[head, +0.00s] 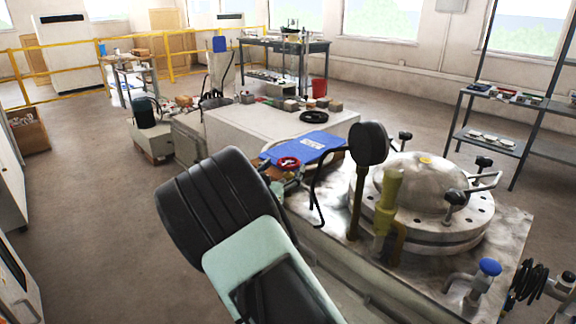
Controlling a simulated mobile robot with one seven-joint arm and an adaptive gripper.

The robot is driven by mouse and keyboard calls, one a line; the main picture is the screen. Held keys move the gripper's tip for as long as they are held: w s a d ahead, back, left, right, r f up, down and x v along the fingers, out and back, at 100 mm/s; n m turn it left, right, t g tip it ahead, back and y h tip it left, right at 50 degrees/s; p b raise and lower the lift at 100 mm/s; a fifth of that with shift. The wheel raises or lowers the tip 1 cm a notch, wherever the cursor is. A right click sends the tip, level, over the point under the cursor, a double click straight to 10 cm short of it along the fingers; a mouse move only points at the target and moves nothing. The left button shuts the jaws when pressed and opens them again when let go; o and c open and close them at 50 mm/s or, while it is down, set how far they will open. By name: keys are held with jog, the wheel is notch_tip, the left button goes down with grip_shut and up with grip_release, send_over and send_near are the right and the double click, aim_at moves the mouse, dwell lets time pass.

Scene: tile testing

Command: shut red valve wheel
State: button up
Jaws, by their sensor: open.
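The red valve wheel (288,163) is a small red ring lying roughly flat on a fitting at the left end of the metal bench. It is in the middle of the head view, just right of my dark ribbed arm link, which hides part of the fitting below it. I cannot tell from the picture whether the valve is open or shut. My gripper is not visible; only upper parts of my arm show in the foreground.
A bent black pipe (319,185), a dark round gauge (368,143) and a domed steel vessel (424,187) stand right of the wheel. A blue valve wheel (490,267) is at front right. Open floor (95,205) is at left.

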aim_at(288, 161)
jog(key=shift+b+x, duration=0.3)
jog(key=shift+x, duration=1.85)
jog(key=shift+c, duration=0.3)
jog(key=c, duration=1.1)
jog(key=shift+a+r+h+p, duration=0.1)
jog(key=shift+r+h+p, duration=0.2)
jog(key=shift+p, duration=0.3)
jog(key=shift+c, duration=0.2)
jog(key=shift+w+r+m+g+h+p, duration=0.1)
jog(key=shift+m+g+h+p, duration=0.2)
jog(key=shift+m+h+p, duration=0.5)
jog(key=shift+m+g+h+p, duration=0.7)
jog(key=shift+h+p, duration=0.15)
jog(key=shift+h, duration=0.15)
jog(key=shift+o, duration=0.2)
jog(key=shift+f, duration=0.25)
jog(key=shift+c, duration=0.2)
jog(key=o, duration=1.2)
jog(key=shift+f, duration=0.1)
